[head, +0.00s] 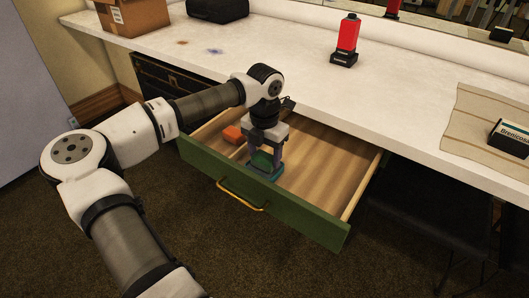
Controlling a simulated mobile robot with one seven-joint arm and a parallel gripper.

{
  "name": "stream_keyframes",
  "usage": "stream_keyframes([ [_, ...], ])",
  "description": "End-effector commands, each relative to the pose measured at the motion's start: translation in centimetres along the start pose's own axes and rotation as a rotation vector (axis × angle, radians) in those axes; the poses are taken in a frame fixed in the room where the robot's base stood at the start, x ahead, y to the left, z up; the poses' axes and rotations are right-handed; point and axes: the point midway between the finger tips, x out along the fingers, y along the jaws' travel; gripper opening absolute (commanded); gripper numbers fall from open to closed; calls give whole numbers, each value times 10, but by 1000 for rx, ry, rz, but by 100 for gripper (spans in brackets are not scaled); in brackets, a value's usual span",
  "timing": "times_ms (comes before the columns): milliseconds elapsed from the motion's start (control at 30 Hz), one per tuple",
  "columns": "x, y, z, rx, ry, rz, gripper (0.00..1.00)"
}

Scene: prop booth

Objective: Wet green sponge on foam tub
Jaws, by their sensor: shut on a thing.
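My gripper (265,158) points down into the open green-fronted drawer (300,213). It is shut on a teal-green block, which looks like the green sponge (266,164). The sponge is low in the drawer, close behind the front panel. I cannot tell whether it touches the drawer floor. The fingers hide part of it. I cannot make out a foam tub for certain in this view.
An orange block (232,133) lies in the drawer to the left. On the white counter (285,75) stand a red bottle on a black base (347,40), a cardboard box (133,15), a black case (217,9) and a labelled black box (510,138) on a beige cloth (462,130).

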Motion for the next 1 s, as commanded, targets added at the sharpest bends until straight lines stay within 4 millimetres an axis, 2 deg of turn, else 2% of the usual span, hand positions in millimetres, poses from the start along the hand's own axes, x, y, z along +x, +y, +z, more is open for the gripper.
stream_keyframes([
  [700,-62,1,0,0,-2,2,41],
  [1000,-66,0,0,0,-2,1,41],
])
